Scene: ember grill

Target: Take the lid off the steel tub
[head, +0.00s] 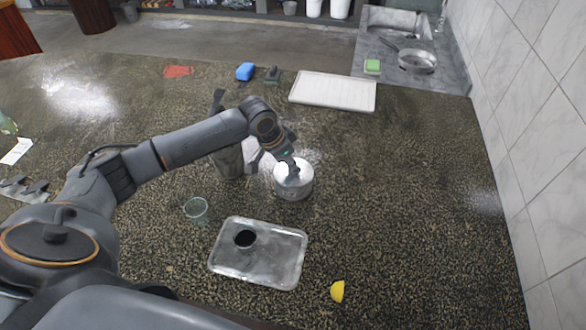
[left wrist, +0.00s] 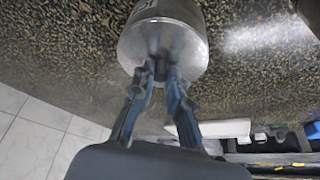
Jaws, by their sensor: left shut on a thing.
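The steel tub (head: 294,192) stands on the speckled counter, right of centre in the head view, with its round pale lid (head: 303,173) on top. My left gripper (head: 291,171) reaches down from above onto the lid. In the left wrist view, the fingers (left wrist: 160,68) are closed on the small knob at the middle of the lid (left wrist: 185,48). The tub wall (left wrist: 172,10) shows behind the lid, and I see no clear gap between them. The fingers hide most of the knob. My right gripper is in neither view.
A glass (head: 196,210) and a yellow wedge (head: 337,291) are nearby. A grey canister (head: 229,162) stands left of the tub. A white board (head: 333,91) lies behind. The counter right of the tub is clear.

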